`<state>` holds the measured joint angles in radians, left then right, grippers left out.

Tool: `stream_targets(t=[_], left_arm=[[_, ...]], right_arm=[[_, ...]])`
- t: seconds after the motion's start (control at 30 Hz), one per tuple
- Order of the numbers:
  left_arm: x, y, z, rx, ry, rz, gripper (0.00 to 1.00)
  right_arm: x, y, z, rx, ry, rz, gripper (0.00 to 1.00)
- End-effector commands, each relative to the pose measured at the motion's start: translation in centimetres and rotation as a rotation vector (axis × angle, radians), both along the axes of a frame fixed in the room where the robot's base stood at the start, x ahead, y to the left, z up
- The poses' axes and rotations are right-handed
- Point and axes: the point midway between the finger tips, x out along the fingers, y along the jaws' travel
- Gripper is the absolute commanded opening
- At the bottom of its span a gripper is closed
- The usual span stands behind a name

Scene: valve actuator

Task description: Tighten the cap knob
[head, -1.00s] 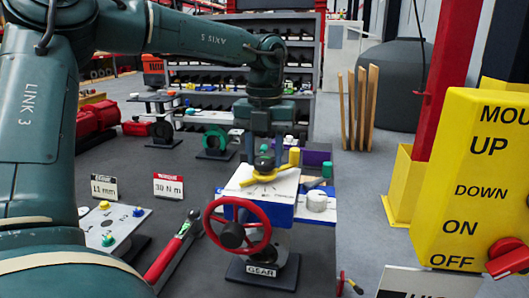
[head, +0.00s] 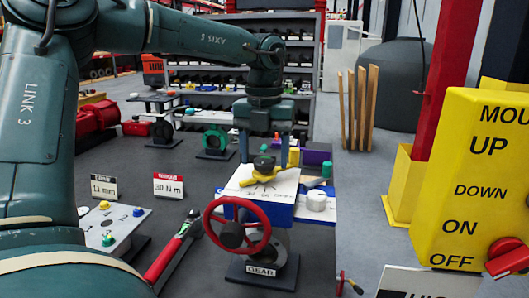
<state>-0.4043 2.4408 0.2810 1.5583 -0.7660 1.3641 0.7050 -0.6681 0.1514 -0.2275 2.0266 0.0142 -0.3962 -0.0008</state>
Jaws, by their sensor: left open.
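The valve actuator has a white and blue housing (head: 278,207) on a dark stand marked GEAR. A dark green knob (head: 264,163) sits on top, above a yellow pointer (head: 257,177). I take it for the cap knob. My left gripper (head: 264,154) points straight down over the green knob. Its fingers are open, one on each side of the knob; I cannot tell whether they touch it. My right gripper is not in view.
A red handwheel (head: 236,227) stands at the actuator's front. A red-handled wrench (head: 174,247) lies to its left, near a tilted panel with colored knobs (head: 116,222). A yellow control box (head: 475,185) stands at the right. Shelves are behind.

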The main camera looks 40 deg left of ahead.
Motion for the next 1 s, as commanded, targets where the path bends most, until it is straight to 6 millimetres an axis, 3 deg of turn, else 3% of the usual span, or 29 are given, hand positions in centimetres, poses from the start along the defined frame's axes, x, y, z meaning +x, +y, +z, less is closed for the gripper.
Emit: stream_targets(t=[0.17, 0.5, 0.7, 1.0], left_arm=[[0.1, 0.0, 1.3, 0.003, -0.003, 0.001, 0.62], [0.1, 0.0, 8.6, 0.001, -0.005, 0.001, 0.62], [0.1, 0.0, 12.0, -0.001, -0.003, 0.0, 0.62], [0.0, 0.0, 13.2, 0.0, 0.001, -0.001, 0.62]], right_arm=[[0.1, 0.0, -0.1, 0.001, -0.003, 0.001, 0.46], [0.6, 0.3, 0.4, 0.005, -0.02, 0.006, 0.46], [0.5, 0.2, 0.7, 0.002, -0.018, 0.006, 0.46], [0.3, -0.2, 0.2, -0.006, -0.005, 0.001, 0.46]])
